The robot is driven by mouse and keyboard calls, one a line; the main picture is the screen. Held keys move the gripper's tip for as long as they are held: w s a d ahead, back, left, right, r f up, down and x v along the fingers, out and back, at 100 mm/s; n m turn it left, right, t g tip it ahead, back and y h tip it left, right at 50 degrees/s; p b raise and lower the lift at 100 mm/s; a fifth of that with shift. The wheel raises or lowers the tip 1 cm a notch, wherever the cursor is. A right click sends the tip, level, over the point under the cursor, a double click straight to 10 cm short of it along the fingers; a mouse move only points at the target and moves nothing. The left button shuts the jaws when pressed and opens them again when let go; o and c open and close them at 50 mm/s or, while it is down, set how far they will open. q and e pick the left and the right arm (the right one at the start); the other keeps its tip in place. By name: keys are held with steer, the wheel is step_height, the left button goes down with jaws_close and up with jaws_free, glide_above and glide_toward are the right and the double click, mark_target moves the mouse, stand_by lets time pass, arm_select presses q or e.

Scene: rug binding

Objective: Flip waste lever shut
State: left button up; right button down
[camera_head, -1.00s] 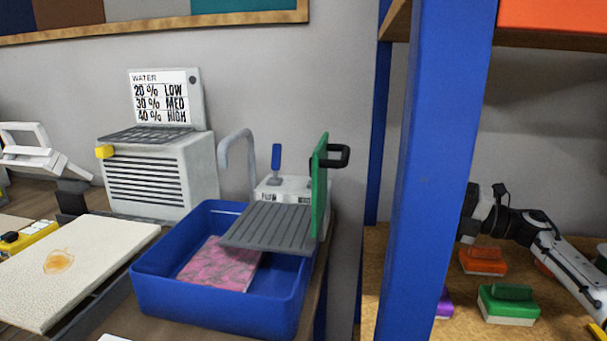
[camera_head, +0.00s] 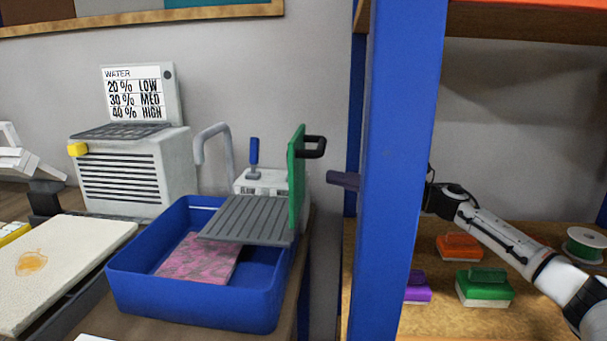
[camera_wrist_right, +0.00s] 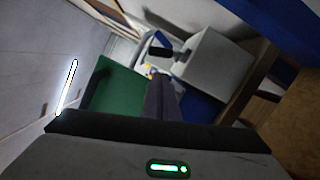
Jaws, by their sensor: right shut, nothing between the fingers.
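A white box (camera_head: 262,183) with small dark labels stands behind the blue tub at the sink. An upright blue lever (camera_head: 254,152) rises from its top. A green panel (camera_head: 296,182) with a black handle (camera_head: 314,147) stands on edge beside it and hides the box's right part. I cannot read the labels to tell which lever is for waste. My right gripper (camera_head: 342,180) reaches from behind the blue post; its shut fingertips point left, apart from the panel and lever. In the right wrist view the shut fingers (camera_wrist_right: 161,100) are empty, beside the green panel (camera_wrist_right: 118,97).
A blue post (camera_head: 403,150) stands in front of my right wrist and hides part of it. The blue tub (camera_head: 190,300) holds a pink patterned piece (camera_head: 198,258) under a grey ribbed tray (camera_head: 247,219). Orange (camera_head: 460,246) and green (camera_head: 485,287) blocks lie on the right shelf.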

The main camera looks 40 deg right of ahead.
arm_select(q)
steer(key=shift+r+p, duration=0.15)
steer(key=shift+p, duration=0.15)
arm_select(e)
steer(key=shift+x, duration=4.5)
arm_select(q)
steer(key=shift+s, duration=0.1)
